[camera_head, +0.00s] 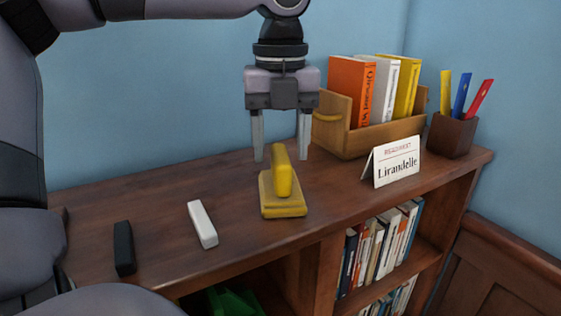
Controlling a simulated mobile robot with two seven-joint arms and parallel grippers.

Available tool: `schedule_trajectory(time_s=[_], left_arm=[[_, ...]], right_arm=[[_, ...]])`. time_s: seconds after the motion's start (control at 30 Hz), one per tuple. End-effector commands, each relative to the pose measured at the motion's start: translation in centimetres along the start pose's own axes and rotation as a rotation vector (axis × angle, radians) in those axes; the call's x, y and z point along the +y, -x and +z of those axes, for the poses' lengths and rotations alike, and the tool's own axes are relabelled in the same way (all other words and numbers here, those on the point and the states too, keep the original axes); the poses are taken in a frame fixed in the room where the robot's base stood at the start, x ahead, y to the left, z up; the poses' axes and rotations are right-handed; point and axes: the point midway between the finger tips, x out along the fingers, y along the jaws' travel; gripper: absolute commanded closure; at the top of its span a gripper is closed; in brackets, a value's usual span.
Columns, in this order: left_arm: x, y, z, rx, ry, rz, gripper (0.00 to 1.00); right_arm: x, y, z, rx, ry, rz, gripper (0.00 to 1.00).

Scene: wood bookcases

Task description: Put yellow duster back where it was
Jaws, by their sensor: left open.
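The yellow duster (283,205) stands on the top of the wooden bookcase, a flat yellow base with an upright yellow handle. My left gripper (281,158) points down above it, its two fingers apart on either side of the handle's top in the picture. I cannot tell whether the fingertips are level with the handle or behind it. The gripper holds nothing. My right gripper is not in view.
A white block (202,224) and a black block (124,248) lie left of the duster. To the right stand a wooden book box (372,137), a name card (396,161) and a pen cup (451,135). The wooden top (150,190) is clear behind the blocks.

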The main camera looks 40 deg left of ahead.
Motion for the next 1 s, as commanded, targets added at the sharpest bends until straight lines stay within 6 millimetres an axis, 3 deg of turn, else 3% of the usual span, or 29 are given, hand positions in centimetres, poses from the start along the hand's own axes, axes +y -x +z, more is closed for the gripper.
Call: schedule_trajectory(time_s=[0.2,0.4,1.0], left_arm=[[-0.1,5.0,0.0,-0.004,0.001,-0.002,0.45],[0.0,7.5,0.0,-0.001,0.0,0.001,0.45],[0.0,8.2,0.0,0.0,-0.002,0.001,0.45]], right_arm=[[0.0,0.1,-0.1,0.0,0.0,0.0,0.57],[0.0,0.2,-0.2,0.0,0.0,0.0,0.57],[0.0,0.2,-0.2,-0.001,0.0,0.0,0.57]])
